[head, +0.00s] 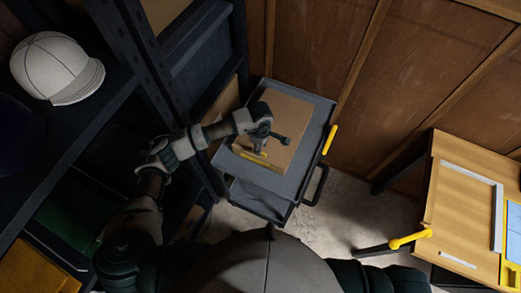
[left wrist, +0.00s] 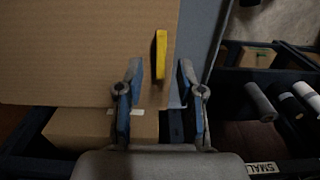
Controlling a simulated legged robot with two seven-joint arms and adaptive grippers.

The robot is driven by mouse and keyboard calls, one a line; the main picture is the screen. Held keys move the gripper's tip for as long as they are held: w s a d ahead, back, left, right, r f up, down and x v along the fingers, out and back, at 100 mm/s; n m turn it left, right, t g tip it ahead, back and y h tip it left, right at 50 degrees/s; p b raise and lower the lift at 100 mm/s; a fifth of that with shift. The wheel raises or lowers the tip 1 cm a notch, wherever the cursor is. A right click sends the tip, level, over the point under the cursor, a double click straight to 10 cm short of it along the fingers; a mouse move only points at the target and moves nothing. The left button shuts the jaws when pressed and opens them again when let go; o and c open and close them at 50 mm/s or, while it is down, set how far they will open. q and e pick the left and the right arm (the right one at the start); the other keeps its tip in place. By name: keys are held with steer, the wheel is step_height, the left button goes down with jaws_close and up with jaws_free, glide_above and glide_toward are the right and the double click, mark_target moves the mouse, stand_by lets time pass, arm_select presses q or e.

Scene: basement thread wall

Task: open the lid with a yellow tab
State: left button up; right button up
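A flat cardboard box lid (head: 285,110) lies on a grey cart (head: 313,128) in the head view. A yellow tab (head: 249,157) runs along its near edge. In the left wrist view, the cardboard (left wrist: 75,50) fills the upper left and the yellow tab (left wrist: 160,55) stands out near its right edge. My left gripper (head: 258,146) is over the near part of the lid, close to the tab. In the left wrist view its fingers (left wrist: 161,72) are apart, one on each side of the tab's line; contact cannot be told. My right gripper is out of view.
A dark shelf (head: 110,95) with a white cap (head: 57,68) stands close on the left. A wooden table (head: 455,210) is at the right. Bare floor (head: 350,220) lies between cart and table.

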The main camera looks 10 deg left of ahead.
arm_select(q)
steer(key=shift+f, duration=1.95)
jaws_close()
